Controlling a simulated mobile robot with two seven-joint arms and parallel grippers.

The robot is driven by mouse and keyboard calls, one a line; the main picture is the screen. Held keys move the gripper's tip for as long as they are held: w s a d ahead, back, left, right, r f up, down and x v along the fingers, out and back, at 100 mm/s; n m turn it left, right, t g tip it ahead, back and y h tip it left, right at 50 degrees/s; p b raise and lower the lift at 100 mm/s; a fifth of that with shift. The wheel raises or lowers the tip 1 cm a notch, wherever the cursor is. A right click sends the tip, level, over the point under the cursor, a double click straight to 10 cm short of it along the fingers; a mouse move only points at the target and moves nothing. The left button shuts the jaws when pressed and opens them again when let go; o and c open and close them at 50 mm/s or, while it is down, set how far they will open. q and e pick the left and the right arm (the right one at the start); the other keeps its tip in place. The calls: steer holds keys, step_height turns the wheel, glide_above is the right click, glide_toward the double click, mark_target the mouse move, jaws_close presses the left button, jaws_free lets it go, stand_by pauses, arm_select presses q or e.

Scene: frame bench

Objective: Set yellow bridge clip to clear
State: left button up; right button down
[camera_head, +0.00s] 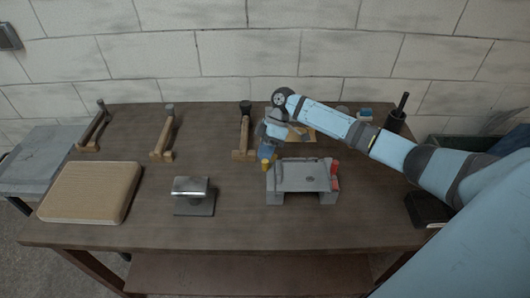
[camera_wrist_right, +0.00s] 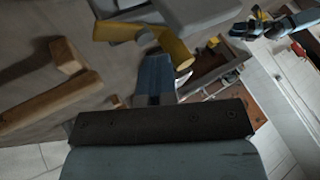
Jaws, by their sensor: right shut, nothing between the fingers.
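The grey bridge-shaped block (camera_head: 303,178) stands on the bench right of centre. A yellow clip (camera_head: 266,164) is at its left upper corner, and a red clip (camera_head: 335,169) is on its right side. My right gripper (camera_head: 267,153) is at the yellow clip, pointing down just behind it. In the right wrist view the yellow clip (camera_wrist_right: 170,43) shows as a bent piece close to the shut, empty fingertips (camera_wrist_right: 157,62). Whether they touch it I cannot tell.
Wooden stands (camera_head: 243,142) line the back of the bench. A tan board (camera_head: 90,192) and a metal block (camera_head: 193,194) are at the left. A black holder (camera_head: 396,121) and a dark box (camera_head: 427,208) are at the right. The front middle of the bench (camera_head: 250,228) is clear.

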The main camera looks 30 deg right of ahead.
arm_select(q)
steer(key=shift+r, duration=0.1)
arm_select(e)
steer(key=shift+d, duration=0.1)
arm_select(q)
steer(key=shift+r+p, duration=0.25)
steer(key=shift+p, duration=0.1)
arm_select(e)
steer(key=shift+s+d, duration=0.4)
steer(key=shift+d, duration=0.2)
